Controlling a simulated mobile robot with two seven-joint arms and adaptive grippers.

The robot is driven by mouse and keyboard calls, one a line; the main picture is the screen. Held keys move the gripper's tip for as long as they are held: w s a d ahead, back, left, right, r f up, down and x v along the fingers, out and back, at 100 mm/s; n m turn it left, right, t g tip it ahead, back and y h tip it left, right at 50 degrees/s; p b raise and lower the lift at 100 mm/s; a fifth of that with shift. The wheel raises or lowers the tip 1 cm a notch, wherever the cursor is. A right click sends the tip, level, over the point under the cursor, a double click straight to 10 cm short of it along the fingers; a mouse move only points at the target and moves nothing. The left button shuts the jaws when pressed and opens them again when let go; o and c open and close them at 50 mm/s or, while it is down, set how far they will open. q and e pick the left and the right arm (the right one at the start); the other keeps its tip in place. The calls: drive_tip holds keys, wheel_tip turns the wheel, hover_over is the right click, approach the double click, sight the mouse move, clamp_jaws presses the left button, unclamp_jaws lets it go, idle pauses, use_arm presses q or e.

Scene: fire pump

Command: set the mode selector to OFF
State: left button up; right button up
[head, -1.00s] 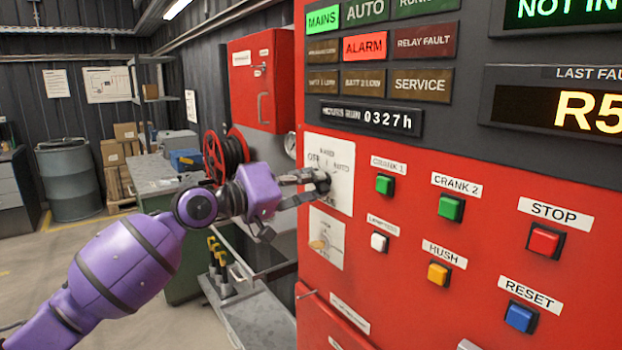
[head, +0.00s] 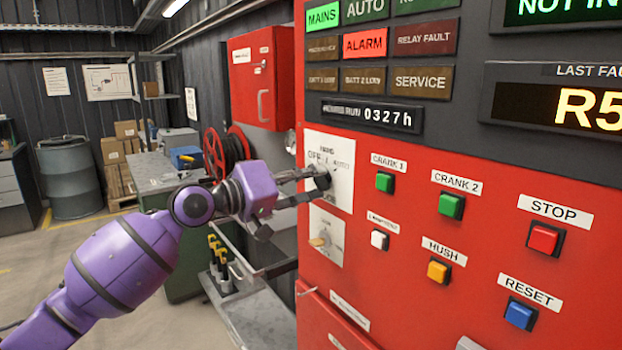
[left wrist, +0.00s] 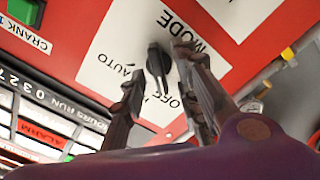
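The mode selector is a black knob (head: 323,180) on a white plate (head: 341,196) at the left of the red panel, with OFF to the left, AUTO to the right and another label between. My left gripper (head: 314,184) is at the knob. Its fingers (left wrist: 160,68) are spread on both sides of the knob, with gaps showing. My right gripper is not in view.
A second plate with a beige knob (head: 318,241) sits just below. Green crank buttons (head: 385,182), a white button (head: 379,240) and other buttons lie to the right. A red hose reel (head: 226,150) and a workbench (head: 150,172) stand behind my arm.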

use_arm(q)
drive_tip(key=v, duration=1.1)
drive_tip(key=shift+a, duration=0.2)
